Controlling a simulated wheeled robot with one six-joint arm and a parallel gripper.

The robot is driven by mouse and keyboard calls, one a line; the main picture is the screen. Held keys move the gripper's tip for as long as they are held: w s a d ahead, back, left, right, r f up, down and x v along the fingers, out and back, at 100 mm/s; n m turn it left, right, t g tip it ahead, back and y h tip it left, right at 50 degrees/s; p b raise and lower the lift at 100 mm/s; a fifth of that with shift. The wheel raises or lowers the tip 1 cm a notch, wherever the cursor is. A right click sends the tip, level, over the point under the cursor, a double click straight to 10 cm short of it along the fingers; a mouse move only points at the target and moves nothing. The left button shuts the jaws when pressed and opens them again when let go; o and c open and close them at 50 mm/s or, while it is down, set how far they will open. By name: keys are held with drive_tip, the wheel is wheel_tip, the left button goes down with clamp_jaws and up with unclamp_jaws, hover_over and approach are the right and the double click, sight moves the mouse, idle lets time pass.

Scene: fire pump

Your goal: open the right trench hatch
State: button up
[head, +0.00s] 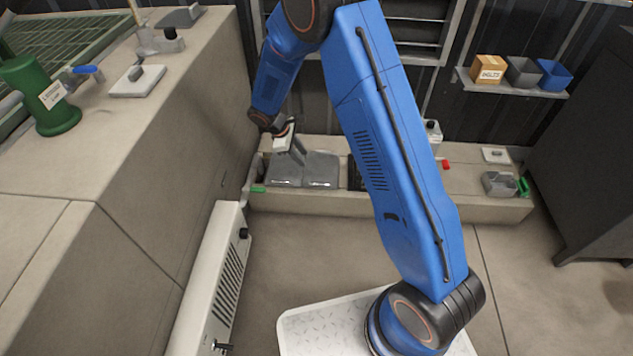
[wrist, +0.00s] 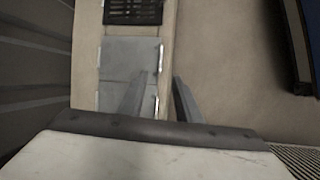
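The right trench hatch (head: 321,170) is a flat grey metal plate in the low concrete ledge, lying shut. It is the upper plate in the wrist view (wrist: 128,58), beside the dark grate. The left hatch (head: 284,174) is a similar plate, lying flat and partly hidden by my gripper in the head view. Pale strips show along the plates' right edge in the wrist view. My gripper (wrist: 160,75) is open and empty, its two fingers apart over the plates' edge. In the head view my gripper (head: 300,158) hangs over the hatches; whether it touches is unclear.
A dark grate (head: 355,175) lies right of the hatches, partly behind my arm. A green-handled item (head: 257,190) is at the ledge's left front. A white cabinet (head: 215,275) stands in front at left. A concrete block (head: 120,150) bounds the left side. Floor before the ledge is clear.

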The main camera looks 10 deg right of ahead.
sight(316, 184)
drive_tip(key=shift+n, duration=0.3)
drive_tip(key=x, duration=0.6)
drive_tip(key=a+x, duration=0.1)
drive_tip(key=x, duration=1.2)
drive_tip(key=shift+w+a+f, duration=0.1)
drive_tip(key=shift+a+f, duration=0.1)
drive_tip(key=shift+f, duration=0.35)
clamp_jaws()
